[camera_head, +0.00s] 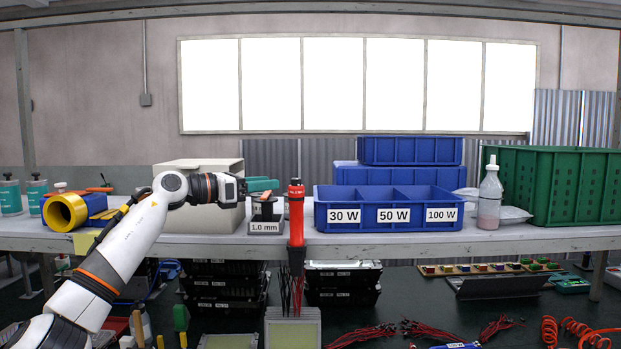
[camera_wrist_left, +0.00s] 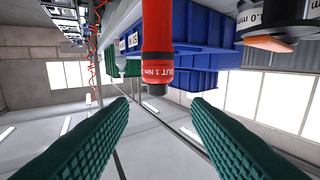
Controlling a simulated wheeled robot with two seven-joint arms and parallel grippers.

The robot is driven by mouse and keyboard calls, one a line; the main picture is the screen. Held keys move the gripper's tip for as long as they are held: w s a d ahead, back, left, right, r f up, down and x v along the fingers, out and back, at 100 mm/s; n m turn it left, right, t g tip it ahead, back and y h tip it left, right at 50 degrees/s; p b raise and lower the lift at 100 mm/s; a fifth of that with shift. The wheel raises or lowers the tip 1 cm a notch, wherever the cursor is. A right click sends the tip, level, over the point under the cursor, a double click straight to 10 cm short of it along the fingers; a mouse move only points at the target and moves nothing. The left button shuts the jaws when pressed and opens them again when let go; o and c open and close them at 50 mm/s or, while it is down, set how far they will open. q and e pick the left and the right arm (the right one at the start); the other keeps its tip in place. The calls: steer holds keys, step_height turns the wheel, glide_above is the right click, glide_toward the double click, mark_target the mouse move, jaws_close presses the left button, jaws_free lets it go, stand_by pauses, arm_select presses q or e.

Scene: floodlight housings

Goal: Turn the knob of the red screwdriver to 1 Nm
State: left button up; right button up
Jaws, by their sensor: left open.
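The red screwdriver (camera_head: 296,218) stands upright at the front edge of the bench, its lower end beside dark hanging wires. Its top end shows close up in the left wrist view (camera_wrist_left: 158,40), with a "1 Nm" marking and a dark tip (camera_wrist_left: 156,90). I cannot tell the knob's exact setting. My left gripper (camera_head: 276,185) is open, just left of the screwdriver's top. In the left wrist view its green fingers (camera_wrist_left: 158,130) are spread either side of the screwdriver's end, apart from it. My right gripper is not in view.
A spool stand labelled 1.0 mm (camera_head: 265,227) is close left of the screwdriver. A blue bin (camera_head: 388,228) marked 30 W, 50 W and 100 W is close right. A grey box (camera_head: 196,170) stands behind my left wrist. A bottle (camera_head: 489,200) and green crate (camera_head: 566,190) are farther right.

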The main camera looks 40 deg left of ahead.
mark_target(301, 185)
arm_select(q)
steer(key=p+x, duration=0.5)
steer(key=x, duration=0.5)
steer(key=shift+d+r, duration=0.1)
steer(key=shift+d, duration=0.05)
steer(key=shift+w+d, duration=0.1)
steer(key=shift+w, duration=0.2)
jaws_close()
